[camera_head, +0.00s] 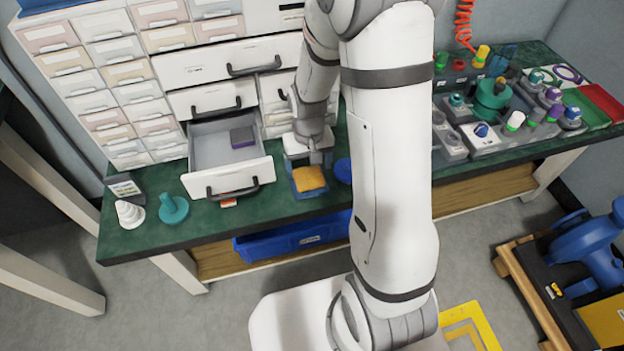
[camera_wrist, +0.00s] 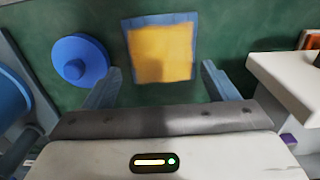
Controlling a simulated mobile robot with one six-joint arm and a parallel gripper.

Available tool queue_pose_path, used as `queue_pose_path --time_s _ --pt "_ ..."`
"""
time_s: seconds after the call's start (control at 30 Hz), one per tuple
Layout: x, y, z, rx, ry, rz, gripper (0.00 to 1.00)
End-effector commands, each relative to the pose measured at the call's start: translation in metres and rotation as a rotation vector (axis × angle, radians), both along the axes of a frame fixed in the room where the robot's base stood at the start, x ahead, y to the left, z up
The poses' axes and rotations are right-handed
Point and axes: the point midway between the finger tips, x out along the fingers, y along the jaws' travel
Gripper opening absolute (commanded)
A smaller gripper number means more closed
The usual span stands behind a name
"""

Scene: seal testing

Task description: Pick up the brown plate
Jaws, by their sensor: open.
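The brown plate (camera_head: 309,179) looks orange-brown and square, with a blue edge or holder around it. It lies flat on the green bench top near its front edge, right of the open drawer. In the wrist view the plate (camera_wrist: 161,53) sits just beyond the fingertips, centred between them. My gripper (camera_head: 317,158) is directly over the back part of the plate, pointing down. In the wrist view my gripper (camera_wrist: 160,72) has its two fingers spread wider than the plate, with nothing between them. I cannot tell the exact height gap.
A blue round knobbed piece (camera_head: 343,170) is close beside the plate, and also shows in the wrist view (camera_wrist: 80,60). The open drawer (camera_head: 228,182) holds a dark purple block (camera_head: 242,137). A teal piece (camera_head: 173,209) and a white stepped piece (camera_head: 130,214) stand left.

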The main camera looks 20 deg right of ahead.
Motion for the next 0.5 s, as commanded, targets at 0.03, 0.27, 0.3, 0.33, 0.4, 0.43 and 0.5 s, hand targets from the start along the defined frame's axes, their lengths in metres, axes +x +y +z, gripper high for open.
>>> queue_pose_path --time_s 0.03,0.27,0.3,0.33,0.4,0.43,0.5 --pt "-0.003 0.001 -0.011 0.000 0.005 0.001 0.80" --pt "-0.004 0.003 -0.039 0.000 0.004 0.000 0.80" --pt "-0.004 0.003 -0.041 0.000 0.003 0.001 0.80" --pt "-0.004 0.003 -0.041 0.000 0.002 0.001 0.80" --pt "-0.004 0.003 -0.041 0.000 0.001 0.001 0.80" --pt "-0.004 0.003 -0.041 0.000 0.001 0.001 0.80" --pt "-0.004 0.003 -0.041 0.000 0.001 0.001 0.80"
